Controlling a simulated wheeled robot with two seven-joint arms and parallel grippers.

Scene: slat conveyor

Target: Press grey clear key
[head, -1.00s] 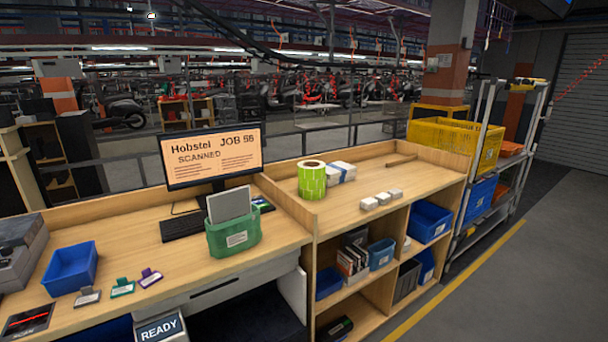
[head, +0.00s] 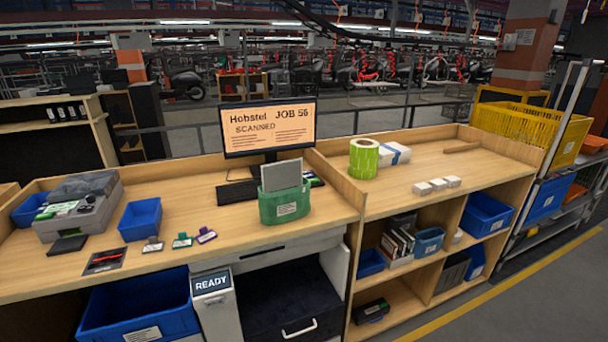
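I cannot make out a key marked clear. A small grey tagged piece (head: 153,245) lies at the desk's front edge, beside a green one (head: 182,241) and a purple one (head: 206,236); I cannot tell whether it is a key. A black keyboard (head: 238,192) lies in front of the monitor (head: 268,127), which reads "Hobstel JOB 56 SCANNED". A small dark device (head: 315,180) is partly hidden behind the green bin (head: 284,207). A grey machine (head: 80,208) stands at the desk's left; its keys, if any, are too small to tell. Neither gripper shows.
A blue bin (head: 140,220) and a black pad with red marks (head: 104,262) are on the desk (head: 230,243). A "READY" panel (head: 212,282) sits below the desk front. Shelving with a green roll (head: 363,158) on top stands to the right, then a cart with a yellow crate (head: 520,128).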

